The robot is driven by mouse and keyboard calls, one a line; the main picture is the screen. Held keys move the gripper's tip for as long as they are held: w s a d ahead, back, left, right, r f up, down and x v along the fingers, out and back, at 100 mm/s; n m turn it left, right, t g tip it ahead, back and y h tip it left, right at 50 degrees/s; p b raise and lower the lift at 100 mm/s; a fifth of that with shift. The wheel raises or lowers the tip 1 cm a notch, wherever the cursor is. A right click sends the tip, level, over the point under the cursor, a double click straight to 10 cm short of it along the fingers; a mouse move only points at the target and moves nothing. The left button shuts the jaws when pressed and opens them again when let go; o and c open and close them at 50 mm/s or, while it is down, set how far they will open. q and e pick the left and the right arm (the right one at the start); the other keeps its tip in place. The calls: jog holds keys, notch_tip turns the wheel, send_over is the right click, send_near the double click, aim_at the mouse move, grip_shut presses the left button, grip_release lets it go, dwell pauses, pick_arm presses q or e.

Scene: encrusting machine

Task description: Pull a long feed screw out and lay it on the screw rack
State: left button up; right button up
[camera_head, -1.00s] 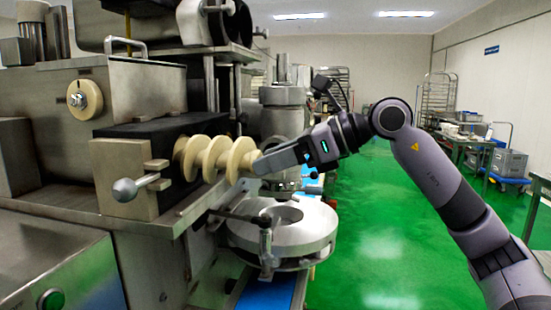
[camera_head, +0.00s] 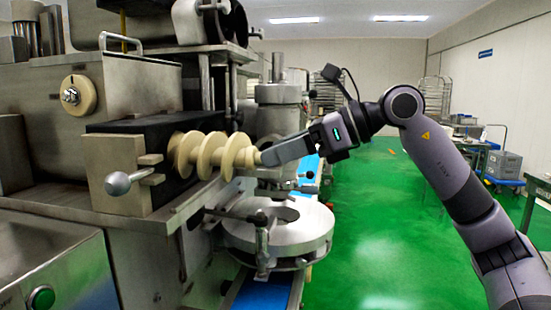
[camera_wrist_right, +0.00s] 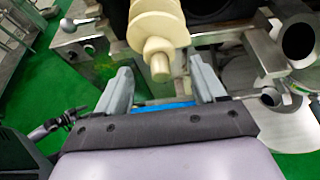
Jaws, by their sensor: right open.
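The long feed screw (camera_head: 212,153) is cream-coloured with broad spiral flights. It sticks out level from the dark block (camera_head: 140,135) on the machine's side, its inner end hidden in the block. My right gripper (camera_head: 264,157) is at the screw's free end. In the right wrist view the gripper (camera_wrist_right: 160,85) is open, and the tip of the screw (camera_wrist_right: 158,65) lies between and just ahead of the two fingers, with gaps on both sides. My left gripper is not in view. I cannot make out a screw rack.
A round metal plate (camera_head: 290,232) on the machine sits below the gripper. A ball-ended lever (camera_head: 118,183) sticks out near the block. A blue conveyor belt (camera_head: 262,292) runs below. Green floor (camera_head: 385,230) is open to the right, with a cart (camera_head: 505,168) beyond.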

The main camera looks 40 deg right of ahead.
jog(key=shift+b+v, duration=1.15)
jog(key=shift+v, duration=1.4)
